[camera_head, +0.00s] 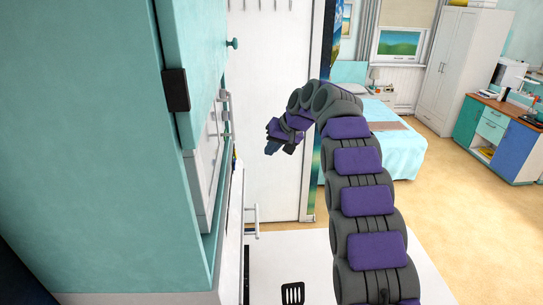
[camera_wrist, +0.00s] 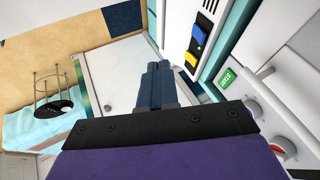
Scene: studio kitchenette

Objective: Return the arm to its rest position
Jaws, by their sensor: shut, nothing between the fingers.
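My arm (camera_head: 370,205) rises from the bottom of the head view in purple and grey segments. It bends over at the top towards the left. My gripper (camera_head: 271,149) hangs at its end, tilted down and left, in front of a white door. In the wrist view my gripper (camera_wrist: 158,68) shows its two dark blue fingers pressed together with nothing between them. The fingers are apart from the white appliance panel on the right of that view.
A teal cabinet (camera_head: 85,150) fills the left. Beside it is a white appliance (camera_head: 205,180); the wrist view shows its green start button (camera_wrist: 228,77) and knobs (camera_wrist: 253,108) close to my gripper. A bed (camera_head: 400,150) stands behind my arm. Open floor (camera_head: 465,210) lies right.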

